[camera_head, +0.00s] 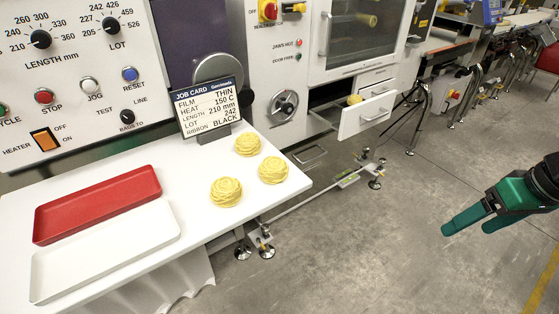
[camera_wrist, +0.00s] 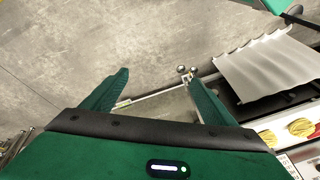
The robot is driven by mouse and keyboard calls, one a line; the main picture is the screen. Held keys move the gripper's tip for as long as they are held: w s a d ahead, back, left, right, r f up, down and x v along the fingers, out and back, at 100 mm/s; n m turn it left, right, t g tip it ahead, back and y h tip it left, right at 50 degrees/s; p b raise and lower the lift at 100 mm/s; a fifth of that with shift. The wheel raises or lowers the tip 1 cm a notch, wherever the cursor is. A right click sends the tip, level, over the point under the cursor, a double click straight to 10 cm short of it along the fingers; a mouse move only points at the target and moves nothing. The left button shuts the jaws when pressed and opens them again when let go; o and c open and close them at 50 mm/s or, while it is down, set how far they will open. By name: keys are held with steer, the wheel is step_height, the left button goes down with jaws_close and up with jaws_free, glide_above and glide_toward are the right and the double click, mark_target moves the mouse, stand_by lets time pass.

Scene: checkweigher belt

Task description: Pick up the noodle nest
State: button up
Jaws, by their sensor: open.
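Three yellow noodle nests stand grouped at the right end of the white table (camera_head: 190,232) in the head view: a front one (camera_head: 226,192), a right one (camera_head: 273,170) and a back one (camera_head: 246,144). Another yellow nest-like piece (camera_head: 355,99) sits in an open drawer (camera_head: 366,120) behind. My gripper (camera_head: 466,226) is at the far right, over the floor, well apart from the nests. In the wrist view its jaws (camera_wrist: 157,78) are open with only floor and a rail beyond. Yellow nests also show there at the right edge, one of them (camera_wrist: 300,127) clear.
A red tray (camera_head: 98,204) and a white tray (camera_head: 105,252) lie at the table's left. A job card (camera_head: 208,105) stands behind the nests, before the control panel (camera_head: 75,75). Bare floor (camera_head: 370,230) lies between the table and my gripper.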

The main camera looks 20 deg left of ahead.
steer(key=w+a+f+n+y, duration=0.1)
steer(key=w+a+n+y, duration=0.15)
steer(key=a, duration=0.35)
steer(key=n+g+y, duration=0.2)
steer(key=n+y, duration=0.6)
steer(key=n, duration=0.3)
glide_toward(275, 176)
steer(key=a, duration=0.3)
steer(key=shift+s+a+r, duration=0.1)
steer(key=shift+s+a, duration=0.15)
steer(key=shift+s, duration=0.05)
steer(key=shift+w+r+x, duration=0.1)
steer(key=shift+r+x, duration=0.05)
steer(key=shift+x, duration=1.35)
steer(key=shift+w+r+x, duration=0.15)
steer(key=shift+x, duration=1.3)
steer(key=shift+a, duration=0.15)
steer(key=shift+c, duration=0.6)
steer(key=c, duration=1.1)
